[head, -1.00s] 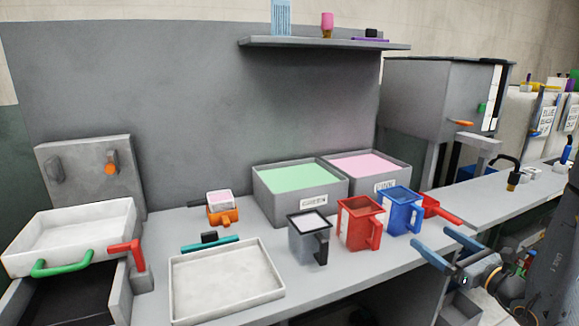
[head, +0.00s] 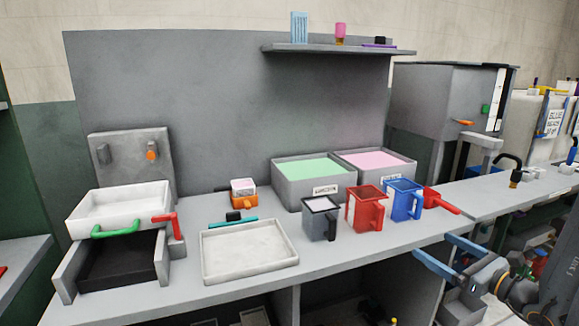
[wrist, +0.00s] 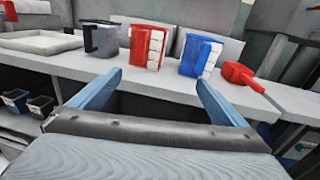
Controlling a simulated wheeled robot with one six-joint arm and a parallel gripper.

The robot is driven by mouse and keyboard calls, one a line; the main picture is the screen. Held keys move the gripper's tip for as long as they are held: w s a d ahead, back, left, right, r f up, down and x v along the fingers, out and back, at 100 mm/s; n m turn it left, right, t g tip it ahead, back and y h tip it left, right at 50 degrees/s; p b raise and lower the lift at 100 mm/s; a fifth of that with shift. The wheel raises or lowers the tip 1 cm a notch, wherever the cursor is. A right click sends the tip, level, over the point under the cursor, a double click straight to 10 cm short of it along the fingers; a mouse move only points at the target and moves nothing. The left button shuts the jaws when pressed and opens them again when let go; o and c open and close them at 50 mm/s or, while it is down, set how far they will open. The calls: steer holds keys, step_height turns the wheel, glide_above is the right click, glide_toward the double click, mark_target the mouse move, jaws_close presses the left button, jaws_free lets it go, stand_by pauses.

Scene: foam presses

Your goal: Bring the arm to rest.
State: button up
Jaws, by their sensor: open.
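My gripper (head: 440,257) has two blue fingers spread apart with nothing between them. In the head view it is at the lower right, in front of the bench edge. In the wrist view my gripper (wrist: 155,92) points toward the bench, apart from the mugs on it. A grey mug (head: 320,222), a red mug (head: 364,210) and a blue mug (head: 404,200) stand upright in a row on the bench. A red scoop-like item (head: 440,201) lies to the right of the blue mug.
The bench top (head: 365,246) runs across the view. A white tray (head: 248,252) lies at the middle left. Bins of green (head: 312,170) and pink (head: 372,160) material stand behind the mugs. A press with a white tray (head: 120,207) is at the left. Open shelving lies below the bench.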

steer(key=s+a+n+g+y, duration=0.2)
steer(key=s+a+n+g, duration=0.35)
steer(key=a, duration=0.45)
steer(key=s+a+n+g+y, duration=0.2)
steer(key=s+a+n+g, duration=0.3)
steer(key=a, duration=0.5)
steer(key=s+n+g+h, duration=0.4)
steer(key=s+n+h, duration=0.6)
steer(key=n, duration=1)
steer(key=shift+s+a+h, duration=0.2)
steer(key=shift+s+h, duration=0.2)
steer(key=shift+h, duration=0.5)
steer(key=shift+g, duration=0.35)
